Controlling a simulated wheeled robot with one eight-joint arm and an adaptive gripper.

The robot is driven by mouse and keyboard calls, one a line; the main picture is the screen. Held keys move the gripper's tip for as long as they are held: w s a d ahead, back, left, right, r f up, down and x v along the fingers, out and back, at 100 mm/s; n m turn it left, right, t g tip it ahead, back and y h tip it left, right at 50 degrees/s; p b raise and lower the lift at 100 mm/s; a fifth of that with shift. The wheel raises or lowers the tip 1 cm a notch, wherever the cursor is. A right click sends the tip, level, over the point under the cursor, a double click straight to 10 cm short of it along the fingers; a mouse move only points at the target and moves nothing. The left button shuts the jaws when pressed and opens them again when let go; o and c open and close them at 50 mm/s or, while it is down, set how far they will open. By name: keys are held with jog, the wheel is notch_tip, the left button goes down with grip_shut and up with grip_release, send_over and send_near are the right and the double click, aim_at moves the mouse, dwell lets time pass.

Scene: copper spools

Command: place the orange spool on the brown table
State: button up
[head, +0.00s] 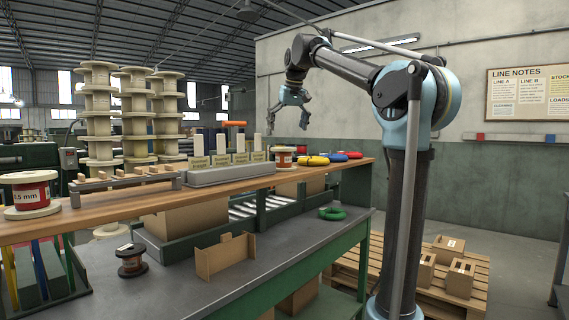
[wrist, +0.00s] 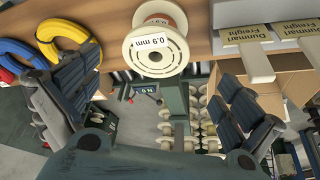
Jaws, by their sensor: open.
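A spool with cream flanges and an orange-red winding (head: 283,159) stands on the brown wooden table top (head: 120,208). In the wrist view this spool (wrist: 157,42) carries a 0.9 mm label and sits at the top middle, beyond my fingers. A larger cream-flanged spool with a red winding (head: 33,196) stands at the table's left end. A small dark-flanged spool (head: 131,259) with a white label is on the grey lower bench. Which one is called orange is unclear. My gripper (head: 288,117) is open and empty, above the table's right part.
Yellow (head: 313,160), blue and red wire rings lie right of the spool. Freight cards (head: 225,160) on a grey stand are to its left. A green ring (head: 332,214) lies on the grey bench (head: 190,290).

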aim_at(282, 161)
jog(key=x, duration=0.9)
jog(key=shift+w+f, duration=0.15)
jog(key=shift+f, duration=0.25)
jog(key=shift+w+x, duration=0.15)
jog(key=shift+x, duration=1.2)
jog(key=shift+w+x, duration=0.15)
jog(key=shift+x, duration=1.15)
jog(key=shift+r, duration=0.15)
jog(key=c, duration=1.4)
